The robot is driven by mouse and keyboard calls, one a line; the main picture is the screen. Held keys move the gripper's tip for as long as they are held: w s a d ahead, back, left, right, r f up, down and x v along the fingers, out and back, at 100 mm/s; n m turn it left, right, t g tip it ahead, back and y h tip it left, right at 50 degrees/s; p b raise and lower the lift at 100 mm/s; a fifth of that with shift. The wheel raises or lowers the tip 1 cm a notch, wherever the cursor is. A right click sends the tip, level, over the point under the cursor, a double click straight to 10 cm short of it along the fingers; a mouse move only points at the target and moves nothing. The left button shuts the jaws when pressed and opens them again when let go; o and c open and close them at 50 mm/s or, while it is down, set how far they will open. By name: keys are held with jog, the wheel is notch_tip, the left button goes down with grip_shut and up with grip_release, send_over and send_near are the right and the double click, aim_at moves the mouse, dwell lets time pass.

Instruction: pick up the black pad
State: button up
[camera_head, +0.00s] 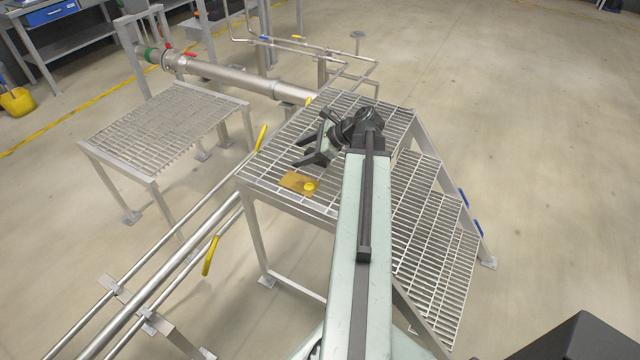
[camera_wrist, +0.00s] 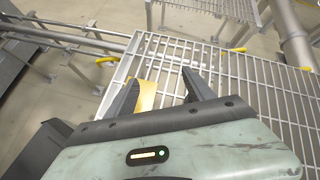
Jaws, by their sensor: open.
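I cannot make out a black pad in either view. A flat amber-yellow plate (camera_head: 292,182) with a round yellow knob (camera_head: 309,187) lies on the top grating of the stepped platform (camera_head: 262,168). My gripper (camera_head: 312,139) is open above the grating, a little beyond the plate in the head view. In the wrist view, my gripper (camera_wrist: 162,83) has its two dark fingers apart. Part of a yellow piece (camera_wrist: 146,96) shows beside the left finger, and the gripper body hides its near part.
Grated steps (camera_head: 432,235) go down at the right. Metal pipes (camera_head: 175,262) with yellow-handled valves (camera_head: 210,256) run along the left. A separate grated stand (camera_head: 165,125) and a thick pipe (camera_head: 235,78) are farther off. The floor at the right is clear.

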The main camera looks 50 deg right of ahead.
jog(key=s+d+m+t+b, duration=0.1)
jog(key=s+d, duration=0.1)
jog(key=d, duration=0.1)
jog(key=s+d+f+m+h+b, duration=0.1)
jog(key=d+m, duration=0.1)
jog(key=d, duration=0.1)
jog(key=s+d+f+m+t, duration=0.1)
jog(key=s+d+m, duration=0.1)
jog(key=shift+s+d+f+t+b, duration=0.15)
jog(key=shift+s+d+t+b, duration=0.15)
jog(key=shift+d+b, duration=0.1)
jog(key=shift+s+d+m, duration=0.1)
jog(key=shift+d+m, duration=0.05)
jog(key=shift+m, duration=0.15)
jog(key=b+x, duration=0.3)
jog(key=x, duration=0.4)
jog(key=shift+w+f+b, duration=0.1)
jog(key=shift+w+b, duration=0.25)
grip_shut()
